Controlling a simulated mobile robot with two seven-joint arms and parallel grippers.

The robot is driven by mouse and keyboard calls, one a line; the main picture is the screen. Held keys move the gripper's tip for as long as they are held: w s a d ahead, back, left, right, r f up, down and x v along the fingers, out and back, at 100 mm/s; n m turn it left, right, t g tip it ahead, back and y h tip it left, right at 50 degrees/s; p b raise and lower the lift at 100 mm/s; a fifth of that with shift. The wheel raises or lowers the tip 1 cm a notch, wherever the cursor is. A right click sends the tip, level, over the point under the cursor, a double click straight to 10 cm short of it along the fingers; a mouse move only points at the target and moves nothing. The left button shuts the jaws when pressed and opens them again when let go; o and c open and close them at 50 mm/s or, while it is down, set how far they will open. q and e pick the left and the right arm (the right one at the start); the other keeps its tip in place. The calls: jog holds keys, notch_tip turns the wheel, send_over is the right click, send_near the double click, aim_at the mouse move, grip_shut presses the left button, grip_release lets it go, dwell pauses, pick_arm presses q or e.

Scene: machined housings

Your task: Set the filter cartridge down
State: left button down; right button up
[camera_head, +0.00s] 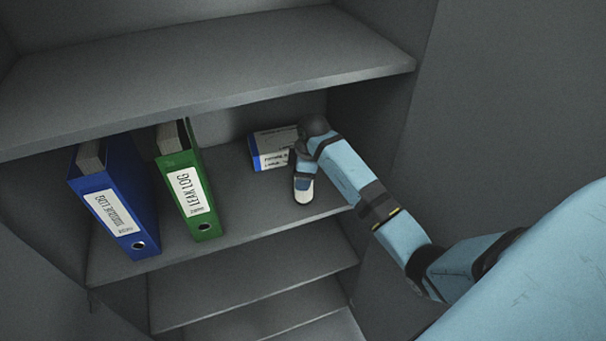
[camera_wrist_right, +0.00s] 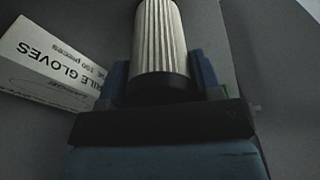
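The filter cartridge (camera_wrist_right: 160,40), a pale pleated cylinder with a dark end cap, stands out between the blue fingers of my right gripper (camera_wrist_right: 160,78) in the right wrist view. The fingers press on both its sides near the cap, and its far end runs out of the picture. In the head view my right gripper (camera_head: 303,183) is over the middle shelf (camera_head: 250,205), near its front edge. A pale end of the cartridge (camera_head: 304,194) shows there. I cannot tell whether it touches the shelf. My left gripper is not in view.
A white and blue glove box (camera_head: 268,160) lies behind my right gripper; it also shows in the right wrist view (camera_wrist_right: 45,65). A blue binder (camera_head: 115,205) and a green binder (camera_head: 190,190) stand at the left. The shelf between green binder and gripper is clear. An upper shelf (camera_head: 210,65) overhangs.

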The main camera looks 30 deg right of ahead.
jog(key=o, duration=0.4)
